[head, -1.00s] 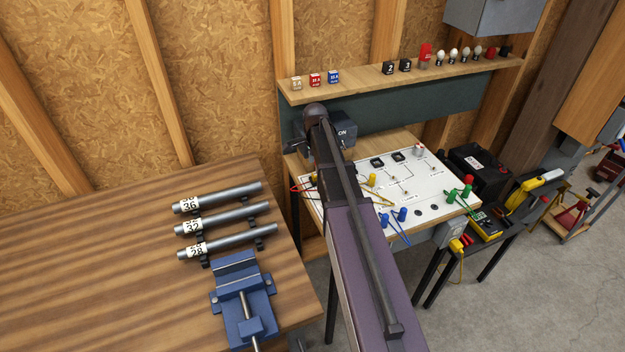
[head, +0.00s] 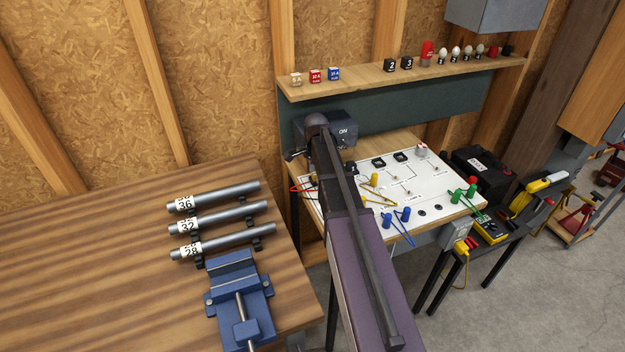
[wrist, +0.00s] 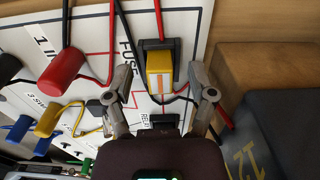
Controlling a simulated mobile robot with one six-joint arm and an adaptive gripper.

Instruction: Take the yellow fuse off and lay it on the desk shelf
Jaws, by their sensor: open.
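The yellow fuse (wrist: 160,74), with a white-and-orange striped face, sits in a dark holder on the white circuit board (wrist: 195,20) beside the FUSE lettering in the wrist view. My gripper (wrist: 160,80) is open, with one finger on each side of the fuse; I cannot tell whether either finger touches it. In the head view my arm hides the fuse and the gripper. The desk shelf (head: 365,86) is the long wooden ledge above the desk's green back panel. It holds white, red and blue fuse blocks (head: 315,76) at its left end.
Red, yellow and blue plugs with wires crowd the board's left side in the wrist view. A dark box (wrist: 275,130) stands at the right. Black blocks, a red part and several bulbs line the shelf's right half. Bare shelf (head: 360,84) lies between the groups.

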